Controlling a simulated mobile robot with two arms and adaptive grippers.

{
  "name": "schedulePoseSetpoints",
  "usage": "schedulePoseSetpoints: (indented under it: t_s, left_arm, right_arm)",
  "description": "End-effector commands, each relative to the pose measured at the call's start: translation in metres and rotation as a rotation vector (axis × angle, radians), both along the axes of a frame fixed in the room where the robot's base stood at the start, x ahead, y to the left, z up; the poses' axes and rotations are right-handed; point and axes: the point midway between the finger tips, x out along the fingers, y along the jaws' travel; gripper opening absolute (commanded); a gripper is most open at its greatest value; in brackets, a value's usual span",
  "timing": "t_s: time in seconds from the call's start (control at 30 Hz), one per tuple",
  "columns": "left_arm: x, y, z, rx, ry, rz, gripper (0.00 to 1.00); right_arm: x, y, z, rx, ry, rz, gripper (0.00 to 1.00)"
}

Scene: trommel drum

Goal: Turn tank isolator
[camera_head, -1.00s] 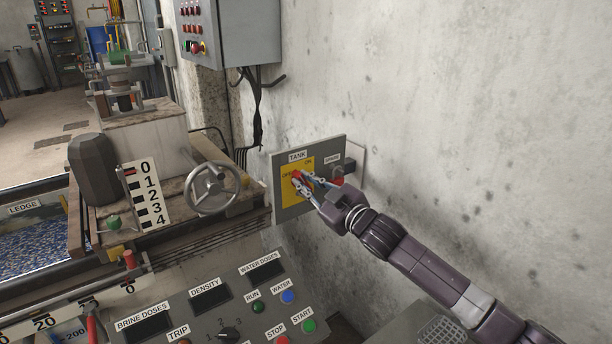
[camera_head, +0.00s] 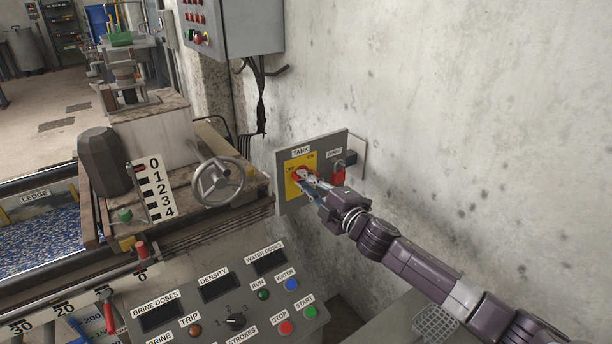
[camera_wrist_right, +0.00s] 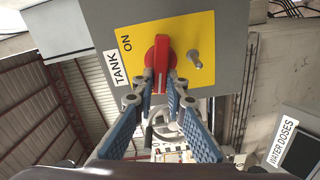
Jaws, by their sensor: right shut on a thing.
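The tank isolator is a red rotary handle on a yellow plate (camera_head: 292,188) marked OFF and ON, set in a grey wall panel (camera_head: 327,144) labelled TANK. My right gripper (camera_head: 304,178) is at the handle and partly hides it in the head view. In the right wrist view, the red handle (camera_wrist_right: 161,58) stands between the two fingertips of my gripper (camera_wrist_right: 160,92), which is shut on it. There the handle lies along the picture's vertical, and the ON mark is to its left. The OFF mark is hidden in that view. My left gripper is not in view.
A red padlock-like piece (camera_head: 339,177) hangs on the panel's right side under a second label. A handwheel (camera_head: 217,181) stands left of the panel. A control console (camera_head: 222,312) with buttons lies below. A grey electrical box (camera_head: 235,28) hangs above.

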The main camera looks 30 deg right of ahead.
Motion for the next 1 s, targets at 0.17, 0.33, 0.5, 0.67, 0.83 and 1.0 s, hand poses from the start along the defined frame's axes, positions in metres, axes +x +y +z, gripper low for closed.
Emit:
schedulePoseSetpoints:
  t_s: [0.17,0.33,0.5,0.67,0.83,1.0]
  left_arm:
    - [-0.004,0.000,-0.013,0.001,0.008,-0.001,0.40]
    - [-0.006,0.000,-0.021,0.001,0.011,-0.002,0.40]
    - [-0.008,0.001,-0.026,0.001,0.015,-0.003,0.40]
    - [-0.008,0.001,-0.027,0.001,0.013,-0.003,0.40]
    - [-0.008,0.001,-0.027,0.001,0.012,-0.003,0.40]
    - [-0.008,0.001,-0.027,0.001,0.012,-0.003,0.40]
  right_arm:
    - [0.000,0.001,-0.002,-0.113,-0.014,0.001,0.00]
    - [0.000,0.001,-0.004,-0.187,-0.024,0.001,0.00]
    - [0.000,0.001,-0.005,-0.230,-0.031,0.001,0.00]
    - [0.000,0.001,-0.005,-0.246,-0.034,0.002,0.00]
    - [0.000,0.001,-0.006,-0.249,-0.034,0.002,0.00]
    - [0.000,0.001,-0.006,-0.249,-0.033,0.002,0.00]
